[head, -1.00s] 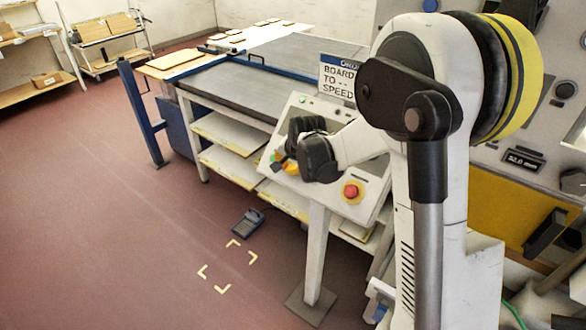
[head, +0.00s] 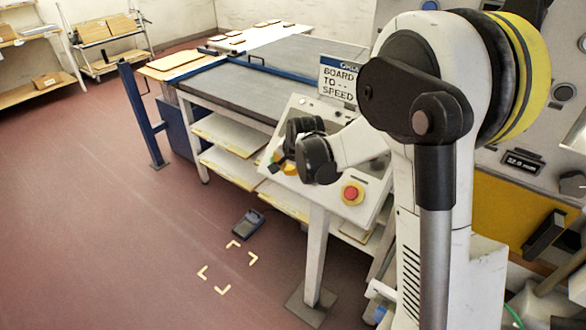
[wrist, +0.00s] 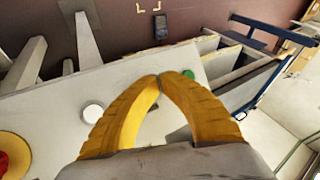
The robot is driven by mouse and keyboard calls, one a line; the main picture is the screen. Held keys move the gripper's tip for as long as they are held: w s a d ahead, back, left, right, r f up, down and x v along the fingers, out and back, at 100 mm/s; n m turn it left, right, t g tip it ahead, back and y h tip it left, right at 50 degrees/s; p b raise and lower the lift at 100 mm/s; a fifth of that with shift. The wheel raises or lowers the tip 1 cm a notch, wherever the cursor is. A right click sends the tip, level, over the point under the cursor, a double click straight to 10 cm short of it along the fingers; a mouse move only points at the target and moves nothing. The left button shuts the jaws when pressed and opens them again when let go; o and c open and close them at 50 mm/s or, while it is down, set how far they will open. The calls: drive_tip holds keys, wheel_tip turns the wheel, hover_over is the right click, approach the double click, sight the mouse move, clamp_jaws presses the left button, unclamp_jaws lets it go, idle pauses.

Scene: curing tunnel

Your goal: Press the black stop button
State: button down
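The control panel (head: 375,188) is a tilted pale face on a post, and it also fills the middle of the wrist view (wrist: 55,105). My gripper (wrist: 160,77) has two yellow fingers whose tips meet, with nothing seen between them. In the head view my gripper (head: 280,164) is over the panel's lower left part, mostly behind my wrist. A green button (wrist: 188,74) is just right of the fingertips and a white button (wrist: 92,113) is to their left. I see no black stop button; the fingers hide part of the panel. Contact with the panel cannot be told.
A red mushroom button on a yellow base (head: 351,193) sits at the panel's lower right. A sign (head: 338,78) stands behind the panel. A conveyor table (head: 230,85) with shelves is beyond. A foot pedal (head: 248,223) lies on the floor, which is open to the left.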

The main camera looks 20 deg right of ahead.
idle(0.3)
drive_tip(key=shift+s+a+r+p, duration=0.55)
drive_tip(key=shift+a+r, duration=0.2)
drive_tip(key=shift+r, duration=0.15)
drive_tip(key=shift+s+a+r+p, duration=0.55)
drive_tip(key=shift+a+r, duration=0.15)
drive_tip(key=shift+r, duration=0.2)
drive_tip(key=s+r+n+b, duration=0.1)
drive_tip(key=s+r+n, duration=0.1)
drive_tip(key=s, duration=0.7)
drive_tip(key=s+d+r+n+b, duration=0.1)
drive_tip(key=s+n, duration=0.3)
drive_tip(key=s, duration=0.6)
drive_tip(key=s+d+r+n+b, duration=0.1)
drive_tip(key=s+r+n+b, duration=0.1)
drive_tip(key=s, duration=0.8)
drive_tip(key=shift+s+r+n+t+b, duration=0.3)
drive_tip(key=shift+n+b, duration=0.2)
drive_tip(key=shift+n, duration=0.3)
